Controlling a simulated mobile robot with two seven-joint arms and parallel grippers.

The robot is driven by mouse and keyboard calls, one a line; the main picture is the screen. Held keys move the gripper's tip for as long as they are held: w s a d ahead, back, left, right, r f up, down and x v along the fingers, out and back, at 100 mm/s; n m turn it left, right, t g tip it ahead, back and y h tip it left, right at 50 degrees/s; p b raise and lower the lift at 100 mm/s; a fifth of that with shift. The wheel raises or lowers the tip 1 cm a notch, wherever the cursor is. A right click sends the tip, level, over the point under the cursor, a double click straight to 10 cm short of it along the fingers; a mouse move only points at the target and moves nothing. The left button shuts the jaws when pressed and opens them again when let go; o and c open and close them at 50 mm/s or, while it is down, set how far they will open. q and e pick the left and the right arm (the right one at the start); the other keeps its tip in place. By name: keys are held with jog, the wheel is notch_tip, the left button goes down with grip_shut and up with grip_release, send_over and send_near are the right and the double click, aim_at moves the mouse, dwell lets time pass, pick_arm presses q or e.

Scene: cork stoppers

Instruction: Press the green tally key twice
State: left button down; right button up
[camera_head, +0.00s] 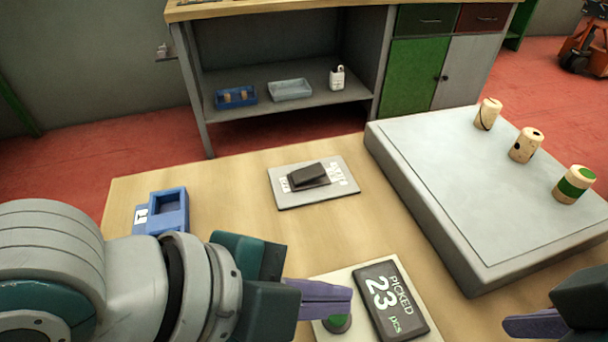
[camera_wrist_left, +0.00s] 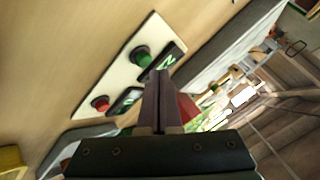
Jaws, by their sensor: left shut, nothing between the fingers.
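The green tally key (camera_head: 338,322) sits on a cream panel (camera_head: 322,274) at the bottom centre of the head view, partly hidden by my left gripper's fingers. A dark display (camera_head: 390,301) beside it reads "PICKED 23 pcs". In the left wrist view the green key (camera_wrist_left: 142,57) and a red key (camera_wrist_left: 100,104) stand on the same panel. My left gripper (camera_head: 350,300) is shut and empty, its fingertips over or just beside the green key; I cannot tell whether they touch. My right gripper (camera_head: 508,326) shows only in part at the bottom right.
A raised grey platform (camera_head: 470,190) at the right carries a cork (camera_head: 487,113), another cork (camera_head: 525,145) and a green-banded cork (camera_head: 574,183). A plate with a black block (camera_head: 308,175) and a blue holder (camera_head: 170,209) lie farther back on the wooden table (camera_head: 235,205).

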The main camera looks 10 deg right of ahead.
dwell(0.7)
pick_arm(q)
jog(key=shift+f+b, duration=0.45)
jog(key=shift+b, duration=0.1)
pick_arm(e)
jog(key=shift+f, duration=0.55)
pick_arm(q)
jog(key=shift+f+b, duration=0.45)
jog(key=shift+b, duration=0.05)
pick_arm(e)
jog(key=shift+f, duration=0.45)
pick_arm(q)
jog(key=shift+r+p, duration=0.7)
jog(key=shift+r, duration=0.2)
pick_arm(e)
jog(key=shift+r, duration=0.7)
pick_arm(q)
notch_tip(320, 180, up, 5)
jog(key=p, duration=0.4)
pick_arm(e)
notch_tip(320, 180, up, 4)
jog(key=shift+r, duration=0.1)
